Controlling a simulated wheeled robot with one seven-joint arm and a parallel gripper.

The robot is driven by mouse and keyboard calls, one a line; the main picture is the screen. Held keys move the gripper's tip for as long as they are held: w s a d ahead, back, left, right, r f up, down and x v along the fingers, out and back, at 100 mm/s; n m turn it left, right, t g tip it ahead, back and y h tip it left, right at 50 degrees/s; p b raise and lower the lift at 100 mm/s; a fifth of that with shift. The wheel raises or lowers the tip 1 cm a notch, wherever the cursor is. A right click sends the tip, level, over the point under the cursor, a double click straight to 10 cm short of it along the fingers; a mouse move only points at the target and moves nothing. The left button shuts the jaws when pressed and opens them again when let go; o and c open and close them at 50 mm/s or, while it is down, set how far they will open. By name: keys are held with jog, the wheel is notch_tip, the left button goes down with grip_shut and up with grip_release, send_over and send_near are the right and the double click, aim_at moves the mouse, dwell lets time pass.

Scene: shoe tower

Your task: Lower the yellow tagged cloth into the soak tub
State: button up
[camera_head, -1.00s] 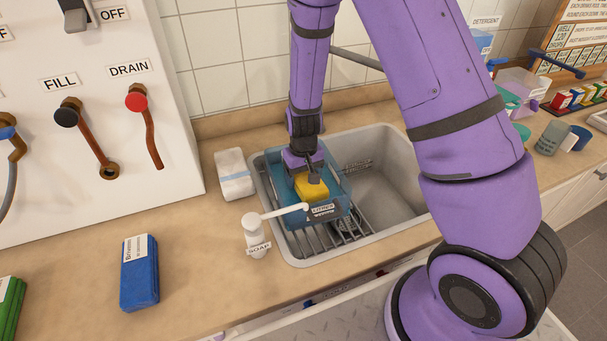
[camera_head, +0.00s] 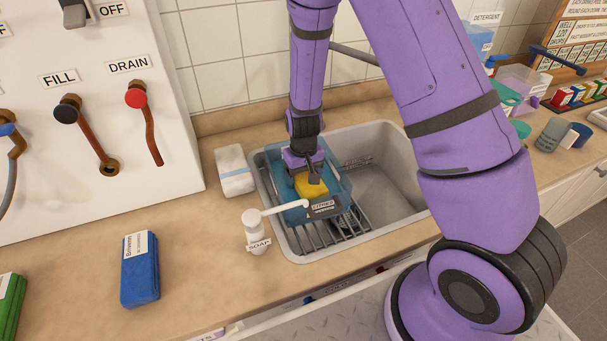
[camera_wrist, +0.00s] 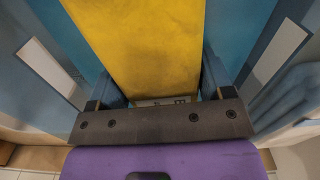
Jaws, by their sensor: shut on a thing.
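The yellow cloth (camera_head: 313,187) is a folded block held in my gripper (camera_head: 315,178). In the wrist view the cloth (camera_wrist: 150,45) lies between my two fingers (camera_wrist: 160,88), which are shut on it. A tag with print shows partly at its near end; the gripper bar hides the rest. The blue see-through tub (camera_head: 338,208), with a label on its front, stands in the left part of the sink. The cloth is within the tub's outline. I cannot tell whether it touches the tub's floor.
The tub stands over a rack (camera_head: 315,238) in the grey sink (camera_head: 385,175). A white soap pump (camera_head: 255,232) reaches its spout over the tub's near left side. A white packet (camera_head: 234,170) and a blue cloth (camera_head: 140,270) lie on the counter to the left.

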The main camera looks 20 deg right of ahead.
jog(key=shift+f, duration=0.1)
jog(key=o, duration=1)
notch_tip(320, 180, up, 11)
jog(key=shift+r, duration=0.15)
jog(key=s+d+r+t+y, duration=0.1)
jog(key=s+d+r, duration=0.15)
jog(key=r, duration=0.85)
jog(key=s+d+r+t, duration=0.1)
jog(key=s+r, duration=0.5)
jog(key=s, duration=0.1)
jog(key=s+d+r+t, duration=0.1)
jog(key=s+d+r, duration=0.1)
jog(key=s+r, duration=0.3)
jog(key=s+d+r+t+h, duration=0.1)
jog(key=s+r+t, duration=0.1)
jog(key=s+r, duration=0.4)
jog(key=shift+s+d+r+m, duration=0.1)
jog(key=shift+s+r+m, duration=0.1)
jog(key=shift+s, duration=0.95)
jog(key=shift+s+d+r+m, duration=0.1)
jog(key=shift+s+r, duration=0.05)
jog(key=shift+s, duration=0.95)
